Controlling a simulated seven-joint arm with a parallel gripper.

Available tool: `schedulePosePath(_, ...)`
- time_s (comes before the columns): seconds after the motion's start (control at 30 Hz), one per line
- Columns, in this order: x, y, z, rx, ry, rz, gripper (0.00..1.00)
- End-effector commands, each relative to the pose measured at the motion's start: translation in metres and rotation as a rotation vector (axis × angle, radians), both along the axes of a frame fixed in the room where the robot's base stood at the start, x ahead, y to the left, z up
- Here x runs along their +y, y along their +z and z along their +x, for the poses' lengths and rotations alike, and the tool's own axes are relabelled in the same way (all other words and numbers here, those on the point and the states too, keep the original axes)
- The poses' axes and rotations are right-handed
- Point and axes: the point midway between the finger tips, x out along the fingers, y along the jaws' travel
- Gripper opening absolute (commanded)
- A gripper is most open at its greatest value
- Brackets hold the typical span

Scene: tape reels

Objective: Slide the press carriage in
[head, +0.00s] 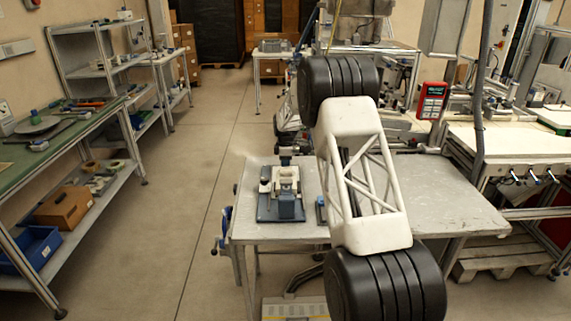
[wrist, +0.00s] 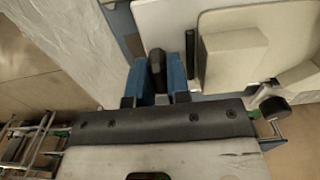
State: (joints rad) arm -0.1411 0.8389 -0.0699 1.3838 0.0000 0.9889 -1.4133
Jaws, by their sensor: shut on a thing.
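The press (head: 281,190) stands on the near left part of the grey table, with a blue base and pale upper parts. In the wrist view a pale plate (wrist: 165,22) and a cream block (wrist: 232,60) lie beyond my gripper, by a blue edge. My gripper (wrist: 158,88) is shut on a dark rounded handle (wrist: 156,62), which stands between its two blue-sided fingers. I cannot tell how far the carriage sits in the press.
The grey table (head: 440,195) has bare room on its right. A small blue-dark item (head: 321,210) lies right of the press, partly behind my arm. A green-topped bench (head: 60,135) stands left across open floor. A red device (head: 432,101) hangs at the back right.

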Motion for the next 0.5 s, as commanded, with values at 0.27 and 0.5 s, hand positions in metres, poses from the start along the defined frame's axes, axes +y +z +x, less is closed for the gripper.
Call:
schedulePosePath(0.27, 0.0, 0.001, -0.011, 0.0, 0.0, 0.0, 0.0)
schedulePosePath(0.5, 0.001, 0.002, -0.031, 0.0, 0.0, 0.0, 0.0)
